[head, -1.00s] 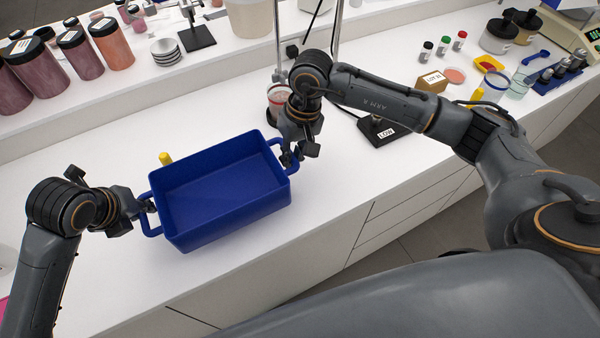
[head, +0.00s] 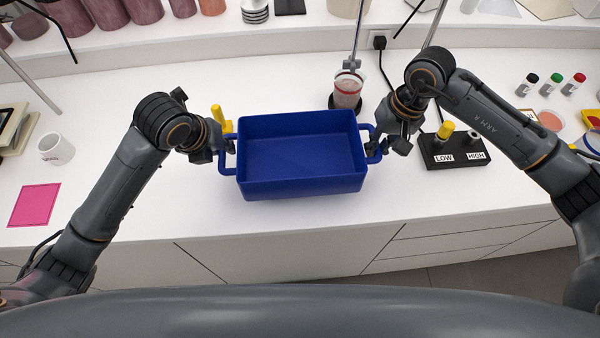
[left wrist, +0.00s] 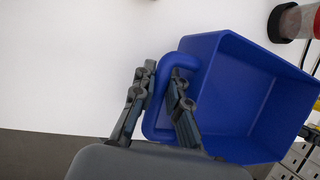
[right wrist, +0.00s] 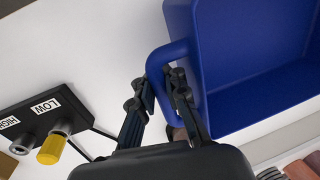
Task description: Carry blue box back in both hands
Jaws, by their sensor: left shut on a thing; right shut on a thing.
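The blue box (head: 302,185) is an empty open tub with a loop handle at each end, in the middle of the head view. It looks level over the front part of the white counter; whether it touches the counter I cannot tell. My left gripper (head: 222,152) is shut on the left handle, which also shows between its fingers in the left wrist view (left wrist: 160,95). My right gripper (head: 376,146) is shut on the right handle, also seen in the right wrist view (right wrist: 165,85).
A black block labelled LOW and HIGH (head: 455,160) with a yellow peg stands right of my right gripper. A red-banded jar (head: 347,92) stands behind the box. A yellow object (head: 218,115) is behind my left gripper. A white mug (head: 55,149) and pink sheet (head: 34,205) lie left.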

